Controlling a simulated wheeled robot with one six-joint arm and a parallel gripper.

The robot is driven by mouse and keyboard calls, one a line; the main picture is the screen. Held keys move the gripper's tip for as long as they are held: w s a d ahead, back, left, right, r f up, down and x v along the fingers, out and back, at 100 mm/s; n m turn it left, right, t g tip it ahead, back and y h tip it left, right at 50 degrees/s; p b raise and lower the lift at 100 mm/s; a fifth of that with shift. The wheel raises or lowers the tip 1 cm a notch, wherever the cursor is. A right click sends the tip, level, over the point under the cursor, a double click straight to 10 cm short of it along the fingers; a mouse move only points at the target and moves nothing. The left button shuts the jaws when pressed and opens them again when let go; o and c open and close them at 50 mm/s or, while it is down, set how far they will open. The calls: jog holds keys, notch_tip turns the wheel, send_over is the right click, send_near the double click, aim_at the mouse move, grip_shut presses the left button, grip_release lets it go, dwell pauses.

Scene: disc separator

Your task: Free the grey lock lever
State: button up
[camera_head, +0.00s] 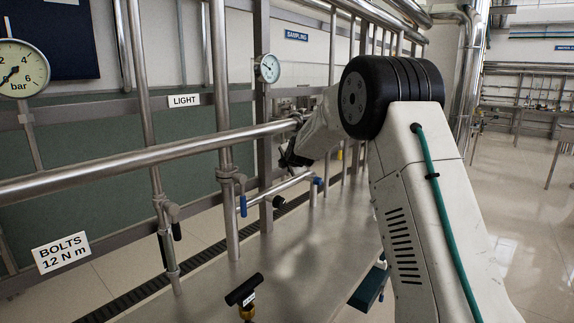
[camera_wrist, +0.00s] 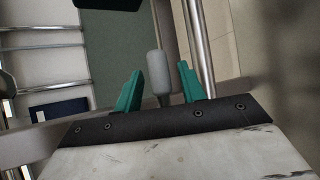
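The grey lock lever (camera_wrist: 157,72) shows in the wrist view as a rounded grey handle. It appears between the two teal fingers of my gripper (camera_wrist: 160,68), with a visible gap on each side. The gripper is open and the fingers do not appear to touch the lever. The lever's lower end is hidden behind the gripper's dark front edge, and I cannot tell how deep it sits between the fingers. In the head view my gripper (camera_head: 290,156) is a small dark shape near the long rail, partly hidden by my arm. I cannot make out the grey lever there.
A long steel rail (camera_head: 150,158) crosses the left side at gripper height. Upright pipes (camera_head: 221,120) stand behind it, one with a blue-handled valve (camera_head: 243,206). A black T-handle (camera_head: 244,290) stands at the front. Open floor (camera_head: 535,215) lies at the right.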

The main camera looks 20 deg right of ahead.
jog(key=shift+a, duration=0.1)
jog(key=v, duration=0.7)
jog(key=shift+s, duration=0.3)
jog(key=shift+r, duration=0.1)
